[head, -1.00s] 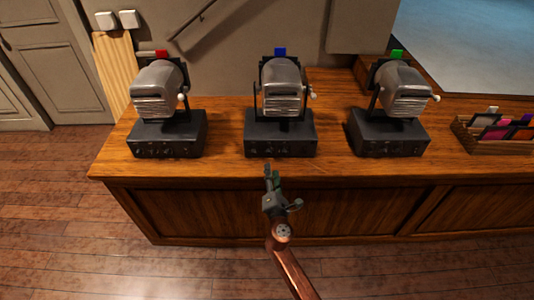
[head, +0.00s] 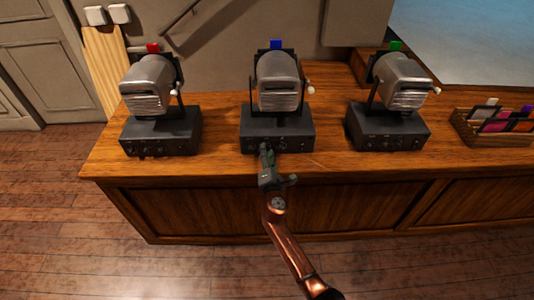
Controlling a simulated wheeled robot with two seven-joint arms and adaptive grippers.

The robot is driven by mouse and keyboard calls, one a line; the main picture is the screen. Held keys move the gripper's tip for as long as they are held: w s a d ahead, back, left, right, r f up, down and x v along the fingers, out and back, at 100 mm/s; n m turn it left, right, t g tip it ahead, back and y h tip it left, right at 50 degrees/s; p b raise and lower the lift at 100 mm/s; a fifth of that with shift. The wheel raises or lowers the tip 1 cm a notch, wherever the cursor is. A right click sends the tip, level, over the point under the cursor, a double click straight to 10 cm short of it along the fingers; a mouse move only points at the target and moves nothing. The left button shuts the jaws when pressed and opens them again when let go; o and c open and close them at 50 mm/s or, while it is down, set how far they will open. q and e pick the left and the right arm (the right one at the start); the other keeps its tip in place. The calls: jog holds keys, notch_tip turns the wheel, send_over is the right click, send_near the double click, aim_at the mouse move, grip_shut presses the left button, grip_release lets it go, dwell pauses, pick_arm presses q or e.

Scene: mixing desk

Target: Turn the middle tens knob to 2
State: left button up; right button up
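The middle device (head: 277,115), a dark base box with a grey lamp-like housing and a blue tab (head: 276,45) on top, stands on the wooden desk. Small knobs (head: 283,145) line the front of its base; their settings are too small to read. My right gripper (head: 265,149) is at the front face of this base, left of its centre, and covers part of the knob row. I cannot tell whether its fingers touch a knob or are open or shut. My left gripper is not in view.
A similar device with a red tab (head: 152,47) stands at the left, and one with a green tab (head: 396,46) at the right. A wooden tray (head: 462,130) of coloured cards sits at the far right. The desk top (head: 220,160) between the devices is clear.

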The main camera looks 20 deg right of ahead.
jog(key=shift+c, duration=0.2)
grip_shut()
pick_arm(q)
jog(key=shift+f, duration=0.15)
pick_arm(e)
jog(key=shift+f+m+b, duration=0.3)
jog(key=shift+m+b, duration=1)
jog(key=shift+b, duration=0.1)
jog(key=m+b, duration=0.3)
jog(key=m, duration=0.1)
jog(key=shift+f, duration=0.15)
jog(key=m+b, duration=0.3)
jog(key=m, duration=0.1)
jog(key=shift+m+t+h, duration=0.3)
jog(key=shift+t+h, duration=0.1)
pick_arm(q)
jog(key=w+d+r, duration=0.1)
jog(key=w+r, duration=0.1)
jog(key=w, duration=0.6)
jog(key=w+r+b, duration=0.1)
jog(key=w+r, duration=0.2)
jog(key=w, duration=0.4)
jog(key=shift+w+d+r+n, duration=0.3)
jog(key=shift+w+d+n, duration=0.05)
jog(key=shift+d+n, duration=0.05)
pick_arm(e)
jog(key=shift+a+r+m, duration=0.1)
jog(key=shift+r+m, duration=0.1)
jog(key=shift+m, duration=0.4)
